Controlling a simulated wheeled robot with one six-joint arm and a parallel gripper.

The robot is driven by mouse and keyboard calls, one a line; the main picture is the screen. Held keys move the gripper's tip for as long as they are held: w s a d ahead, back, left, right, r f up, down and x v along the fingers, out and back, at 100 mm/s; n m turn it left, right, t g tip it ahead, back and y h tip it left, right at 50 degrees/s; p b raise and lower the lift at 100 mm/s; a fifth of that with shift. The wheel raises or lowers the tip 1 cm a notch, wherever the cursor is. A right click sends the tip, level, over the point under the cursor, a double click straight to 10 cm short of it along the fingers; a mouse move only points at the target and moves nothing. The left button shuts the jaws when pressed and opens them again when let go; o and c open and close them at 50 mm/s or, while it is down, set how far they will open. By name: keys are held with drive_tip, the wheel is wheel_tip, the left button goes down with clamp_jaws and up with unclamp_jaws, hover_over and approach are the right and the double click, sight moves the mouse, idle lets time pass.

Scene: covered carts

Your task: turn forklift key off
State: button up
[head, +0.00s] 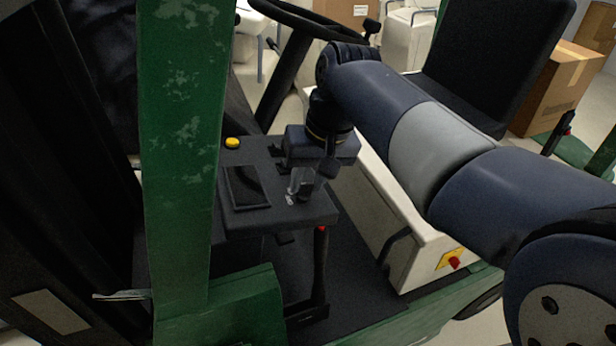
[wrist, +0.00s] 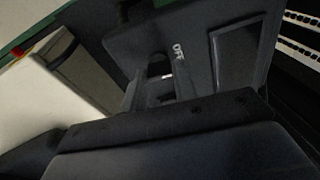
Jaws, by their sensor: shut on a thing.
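My gripper (head: 304,188) points down at the forklift's dark console (head: 262,212). Its fingers are shut on the small dark key (head: 306,190) near the console's right edge. In the wrist view the fingers close around the key (wrist: 160,69), which is mostly hidden between them. A white OFF label (wrist: 179,52) is printed on the console beside the key. The key's exact angle is hard to tell.
A dark screen (head: 247,187) and a yellow button (head: 232,142) are on the console. A green post (head: 180,150) stands at left. The steering wheel (head: 300,20) is behind my gripper, and a black seat (head: 495,60) is at right.

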drive_tip(key=shift+n, duration=0.6)
drive_tip(key=o, duration=1)
drive_tip(key=v, duration=1.1)
drive_tip(key=shift+d+f, duration=0.1)
drive_tip(key=shift+f, duration=0.05)
drive_tip(key=x, duration=1.1)
